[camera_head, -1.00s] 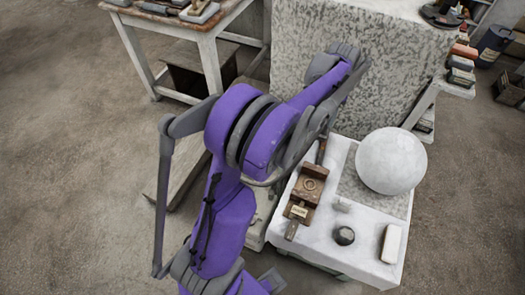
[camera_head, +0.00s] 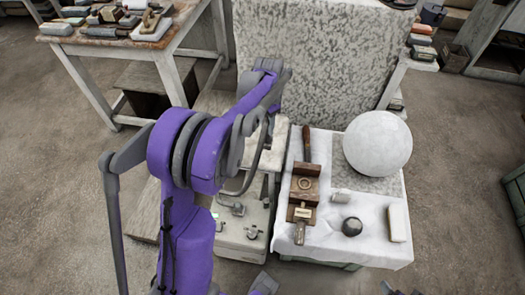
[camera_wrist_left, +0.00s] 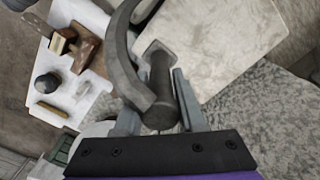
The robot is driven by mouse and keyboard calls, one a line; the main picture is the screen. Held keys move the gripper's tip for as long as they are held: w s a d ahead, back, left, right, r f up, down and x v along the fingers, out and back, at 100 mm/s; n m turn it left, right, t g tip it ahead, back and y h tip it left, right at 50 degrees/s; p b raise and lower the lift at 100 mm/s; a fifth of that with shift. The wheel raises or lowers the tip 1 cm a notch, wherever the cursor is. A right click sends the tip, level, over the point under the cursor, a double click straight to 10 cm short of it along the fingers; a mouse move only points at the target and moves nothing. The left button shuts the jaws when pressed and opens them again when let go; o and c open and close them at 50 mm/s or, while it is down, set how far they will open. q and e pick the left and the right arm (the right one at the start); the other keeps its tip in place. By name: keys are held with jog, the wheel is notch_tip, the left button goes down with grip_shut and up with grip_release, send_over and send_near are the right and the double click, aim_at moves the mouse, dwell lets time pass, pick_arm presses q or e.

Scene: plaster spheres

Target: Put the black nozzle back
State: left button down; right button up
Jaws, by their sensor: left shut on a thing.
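My left gripper (camera_wrist_left: 156,112) is shut on the black nozzle (camera_wrist_left: 161,80), a dark, short cylinder with a wider flanged end, in the left wrist view. The nozzle points away from the gripper and appears held above a pale flat slab (camera_wrist_left: 215,50). A dark grey curved, hose-like piece (camera_wrist_left: 122,50) arcs past its left side; I cannot tell whether they are joined.
The sheet-covered table (camera_head: 375,247) holds a plaster sphere (camera_head: 377,143), a wooden block tool (camera_head: 303,190), a dark ball (camera_head: 352,227) and a white bar (camera_head: 398,222). A speckled stone block (camera_head: 320,60) stands behind. A cluttered bench (camera_head: 185,35) is at the back left.

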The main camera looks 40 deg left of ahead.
aim_at(267, 141)
pick_arm(q)
notch_tip(267, 141, down, 8)
jog(key=shift+f, duration=0.25)
jog(key=shift+f+b, duration=0.25)
jog(key=shift+b, duration=0.15)
jog(key=c, duration=0.5)
grip_release()
jog(key=shift+r, duration=0.1)
